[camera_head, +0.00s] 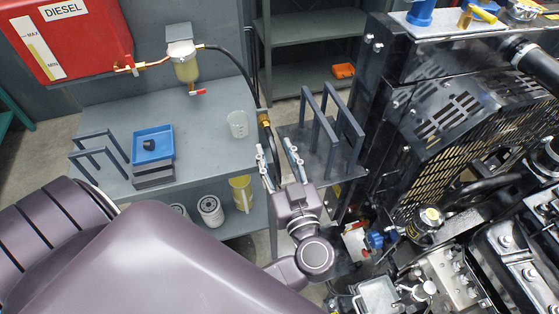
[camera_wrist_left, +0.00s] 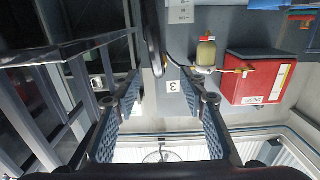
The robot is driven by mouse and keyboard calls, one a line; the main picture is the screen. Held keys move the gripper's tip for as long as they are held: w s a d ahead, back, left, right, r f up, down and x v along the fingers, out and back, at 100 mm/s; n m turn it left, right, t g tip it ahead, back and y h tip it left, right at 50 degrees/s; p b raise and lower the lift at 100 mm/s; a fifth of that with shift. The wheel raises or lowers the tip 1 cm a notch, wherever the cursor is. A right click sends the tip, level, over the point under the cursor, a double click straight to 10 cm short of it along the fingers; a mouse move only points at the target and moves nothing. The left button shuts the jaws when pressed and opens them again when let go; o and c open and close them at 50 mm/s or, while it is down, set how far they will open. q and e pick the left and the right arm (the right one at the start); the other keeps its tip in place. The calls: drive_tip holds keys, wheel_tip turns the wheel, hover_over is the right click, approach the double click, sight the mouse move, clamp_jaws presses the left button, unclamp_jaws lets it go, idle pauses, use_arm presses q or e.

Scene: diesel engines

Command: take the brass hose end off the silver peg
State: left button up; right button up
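The brass hose end (camera_head: 264,118) shows in the head view at the low end of a black hose (camera_head: 236,66), beside the right edge of the grey bench. A dark length of hose continues below the brass, toward my left gripper. My left gripper (camera_head: 276,147) is open, its two fingers apart just below the brass part. In the left wrist view the open fingers (camera_wrist_left: 163,97) are well apart, with black hose (camera_wrist_left: 153,40) beyond and between their tips. I see no contact with the fingers. I cannot make out the silver peg. My right gripper is not in view.
A red diesel tank (camera_head: 65,40) hangs at left.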

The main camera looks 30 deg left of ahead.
sight(271, 138)
use_arm(q)
drive_tip(key=x, duration=0.3)
drive_tip(key=shift+w+a+r, duration=0.15)
drive_tip(key=shift+w+a, duration=0.05)
drive_tip(key=shift+w, duration=0.1)
drive_tip(key=shift+p+x, duration=0.6)
drive_tip(key=shift+x, duration=0.2)
drive_tip(key=shift+p+x, duration=0.35)
drive_tip(key=shift+x, duration=0.45)
drive_tip(key=shift+w+a, duration=0.1)
drive_tip(key=shift+a, duration=0.05)
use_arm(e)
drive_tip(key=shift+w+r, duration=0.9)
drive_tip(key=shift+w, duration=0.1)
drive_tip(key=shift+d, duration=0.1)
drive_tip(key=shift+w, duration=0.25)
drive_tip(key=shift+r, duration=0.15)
use_arm(q)
drive_tip(key=shift+p, duration=0.65)
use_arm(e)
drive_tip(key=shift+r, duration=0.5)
